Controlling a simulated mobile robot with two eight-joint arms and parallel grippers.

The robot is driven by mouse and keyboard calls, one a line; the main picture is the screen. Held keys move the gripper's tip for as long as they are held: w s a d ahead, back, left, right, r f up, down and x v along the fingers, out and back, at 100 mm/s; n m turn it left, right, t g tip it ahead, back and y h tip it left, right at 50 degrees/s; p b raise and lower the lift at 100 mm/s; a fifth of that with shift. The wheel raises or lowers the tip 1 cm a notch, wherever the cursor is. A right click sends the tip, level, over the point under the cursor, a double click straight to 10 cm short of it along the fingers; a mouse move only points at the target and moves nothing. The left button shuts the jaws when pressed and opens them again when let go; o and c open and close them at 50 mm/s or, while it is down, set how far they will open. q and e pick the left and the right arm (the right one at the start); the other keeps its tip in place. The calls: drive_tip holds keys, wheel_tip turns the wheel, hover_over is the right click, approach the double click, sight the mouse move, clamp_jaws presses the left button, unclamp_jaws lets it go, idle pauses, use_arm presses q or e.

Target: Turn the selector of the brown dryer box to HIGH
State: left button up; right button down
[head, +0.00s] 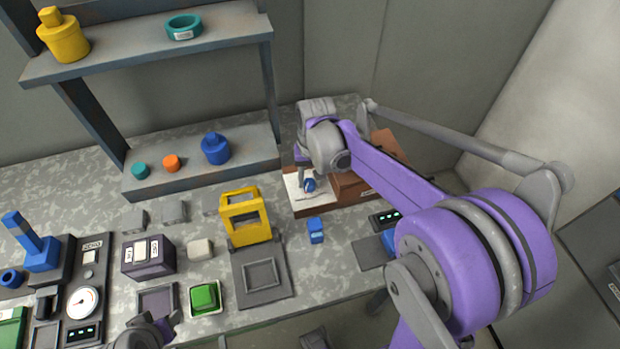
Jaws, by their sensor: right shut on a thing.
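The brown dryer box (345,188) stands at the right part of the bench, with a white panel (296,201) at its left front. My purple right arm hides much of the box's top and right side. The panel's markings and the knob's exact pointing are too small to read. Part of my left gripper (150,335) shows at the bottom edge; its fingers are not clear.
A small blue block (316,231) stands in front of the box. A yellow frame (245,217) stands left of it, near a grey plate (283,283). A dark box with switches (148,257) and a gauge (83,301) lie further left. A grey shelf (190,165) stands behind.

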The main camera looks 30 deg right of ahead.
sight(312, 182)
drive_tip(key=shift+c, duration=2.3)
unclamp_jaws()
use_arm(q)
drive_tip(key=shift+w+r+p, duration=0.15)
drive_tip(key=shift+r+p, duration=0.25)
drive_tip(key=shift+r, duration=0.15)
use_arm(e)
wheel_tip(312, 182, up, 11)
drive_tip(key=shift+s+d, duration=0.15)
drive_tip(key=shift+d, duration=0.15)
drive_tip(key=shift+f, duration=0.1)
